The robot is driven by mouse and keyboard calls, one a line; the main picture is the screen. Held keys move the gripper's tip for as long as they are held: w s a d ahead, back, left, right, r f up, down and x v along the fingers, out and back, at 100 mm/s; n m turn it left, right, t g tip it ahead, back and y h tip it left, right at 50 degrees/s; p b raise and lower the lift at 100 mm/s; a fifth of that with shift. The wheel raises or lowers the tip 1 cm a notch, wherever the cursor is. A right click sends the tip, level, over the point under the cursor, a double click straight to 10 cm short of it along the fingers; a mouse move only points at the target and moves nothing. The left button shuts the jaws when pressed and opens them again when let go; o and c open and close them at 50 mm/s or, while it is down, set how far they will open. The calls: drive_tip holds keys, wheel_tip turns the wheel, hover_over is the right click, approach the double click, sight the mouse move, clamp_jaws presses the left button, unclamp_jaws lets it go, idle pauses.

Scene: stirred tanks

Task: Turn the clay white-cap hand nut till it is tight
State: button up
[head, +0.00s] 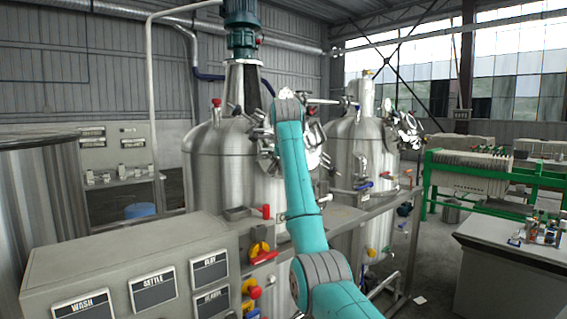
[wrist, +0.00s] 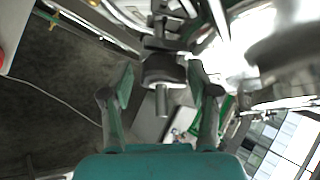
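In the wrist view a hand nut (wrist: 164,70) with a dark grey body sits between my fingers, with a lighter stud (wrist: 161,101) sticking out of it. Its clay colour and white cap cannot be made out in this light. My gripper (wrist: 161,76) is open, with one finger on each side of the nut and a visible gap on both sides. In the head view my teal arm reaches up in front of the middle steel tank (head: 215,165). My gripper cannot be made out there, and the nut cannot be singled out among the tank's clamps.
A second steel tank (head: 345,150) with several clamp fittings (head: 404,130) stands to the right. A control panel (head: 130,270) is at the front left. A rail (head: 375,207) runs before the tanks. A grey cabinet (head: 505,270) and a green frame (head: 470,185) stand at the right.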

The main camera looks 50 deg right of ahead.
drive_tip(key=shift+r, duration=0.1)
drive_tip(key=v, duration=0.7)
drive_tip(key=shift+s+a, duration=0.15)
drive_tip(key=shift+a, duration=0.05)
drive_tip(key=shift+s, duration=0.15)
